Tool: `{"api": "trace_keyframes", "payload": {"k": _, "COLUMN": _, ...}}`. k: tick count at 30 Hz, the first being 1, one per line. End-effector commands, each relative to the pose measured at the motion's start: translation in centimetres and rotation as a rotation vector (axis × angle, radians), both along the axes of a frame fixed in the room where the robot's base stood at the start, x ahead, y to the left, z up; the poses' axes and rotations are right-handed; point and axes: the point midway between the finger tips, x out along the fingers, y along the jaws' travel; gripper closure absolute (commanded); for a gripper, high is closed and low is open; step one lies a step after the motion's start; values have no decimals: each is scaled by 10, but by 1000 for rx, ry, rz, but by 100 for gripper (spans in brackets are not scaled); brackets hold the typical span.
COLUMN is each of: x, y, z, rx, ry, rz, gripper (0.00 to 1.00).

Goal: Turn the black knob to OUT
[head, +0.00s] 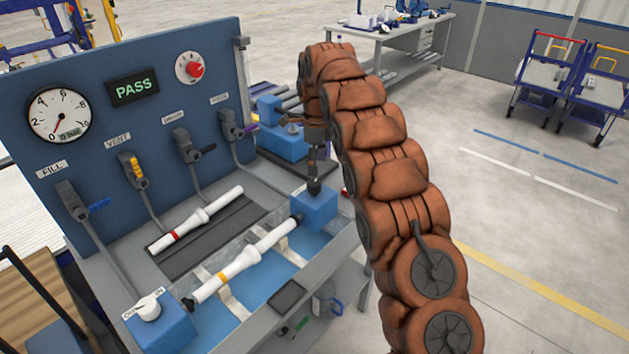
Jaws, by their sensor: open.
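The black knob (314,187) sits on top of the blue block (316,210) at the right end of the bench. My gripper (316,172) points down directly over this knob, with its fingertips at or just above it. The gap between the fingers is too small to see, and I cannot tell whether they touch the knob. Small pale marks show on the block's top left of the knob, but the lettering and the knob's pointing direction are unreadable.
A white knob (148,307) tops the front-left blue block. A white pipe (245,261) lies between the blocks; another pipe (197,219) lies behind it. The panel (90,130) carries a gauge, a PASS display (134,88), a red knob (196,69) and several levers.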

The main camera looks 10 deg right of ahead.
Motion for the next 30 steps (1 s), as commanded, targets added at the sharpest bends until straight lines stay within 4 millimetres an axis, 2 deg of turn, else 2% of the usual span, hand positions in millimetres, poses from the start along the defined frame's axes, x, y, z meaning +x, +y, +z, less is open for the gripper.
{"api": "trace_keyframes", "payload": {"k": 1, "x": 8, "y": 1, "z": -3, "rx": 3, "ry": -6, "rz": -33, "gripper": 31}}
{"api": "trace_keyframes", "payload": {"k": 6, "x": 19, "y": 3, "z": -12, "rx": 9, "ry": -9, "rz": -113, "gripper": 31}}
{"api": "trace_keyframes", "payload": {"k": 14, "x": 22, "y": 4, "z": -22, "rx": 11, "ry": -8, "rz": -135, "gripper": 31}}
{"api": "trace_keyframes", "payload": {"k": 30, "x": 22, "y": 4, "z": -82, "rx": 11, "ry": -10, "rz": -134, "gripper": 31}}
